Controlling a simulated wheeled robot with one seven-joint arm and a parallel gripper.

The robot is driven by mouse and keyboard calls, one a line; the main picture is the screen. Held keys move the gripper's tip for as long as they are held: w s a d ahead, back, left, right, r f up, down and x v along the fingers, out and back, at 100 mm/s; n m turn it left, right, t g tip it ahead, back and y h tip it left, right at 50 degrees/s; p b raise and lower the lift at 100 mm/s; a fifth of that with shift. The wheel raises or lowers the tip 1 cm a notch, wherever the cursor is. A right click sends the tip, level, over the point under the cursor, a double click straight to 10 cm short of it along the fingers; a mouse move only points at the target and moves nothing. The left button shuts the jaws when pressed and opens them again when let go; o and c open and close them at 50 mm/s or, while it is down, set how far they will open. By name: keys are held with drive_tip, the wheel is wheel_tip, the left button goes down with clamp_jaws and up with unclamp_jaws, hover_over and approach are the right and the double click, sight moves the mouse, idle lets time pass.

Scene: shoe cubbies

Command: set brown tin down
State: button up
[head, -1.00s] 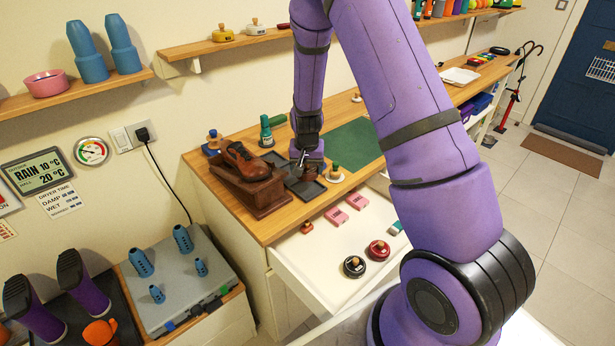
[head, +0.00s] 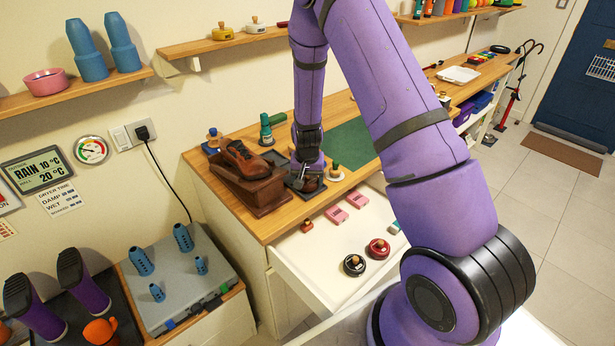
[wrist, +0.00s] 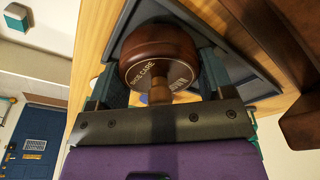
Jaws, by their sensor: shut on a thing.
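The brown tin (wrist: 158,55) is round, with lettering on its face and a knob pointing back toward my gripper. My gripper (wrist: 160,72) is shut on it, one finger on each side of its body. In the head view the tin (head: 313,184) shows partly below my gripper (head: 306,178), over a dark tray on the bench top. The dark tray's edge (wrist: 262,78) also shows behind the tin in the wrist view. I cannot tell whether the tin touches the tray.
A brown shoe on a wooden stand (head: 262,188) is close on the left. The open white drawer (head: 325,250) in front holds pink blocks and a black and a red tin.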

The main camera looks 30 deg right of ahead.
drive_tip(key=o, duration=1)
wheel_tip(320, 180, up, 13)
drive_tip(key=s+a, duration=0.1)
drive_tip(key=s, duration=0.1)
wheel_tip(320, 180, up, 12)
drive_tip(key=n+t+y, duration=0.1)
drive_tip(key=n, duration=0.1)
hover_over(307, 181)
drive_tip(key=s+a, duration=0.3)
drive_tip(key=s, duration=0.2)
drive_tip(key=shift+s+a+r+n+t, duration=0.45)
drive_tip(key=shift+s+a+r+n, duration=0.35)
drive_tip(key=shift+s+r, duration=2.8)
drive_tip(key=shift+s+a+r+n+t, duration=0.65)
drive_tip(key=shift+s+r, duration=1.25)
drive_tip(key=shift+s, duration=3.3)
drive_tip(key=shift+s+a+r+n+t, duration=0.3)
drive_tip(key=shift+s+a+r+n, duration=0.6)
drive_tip(key=shift+s+r, duration=2.7)
drive_tip(key=shift+s+f, duration=0.75)
drive_tip(key=shift+f, duration=0.1)
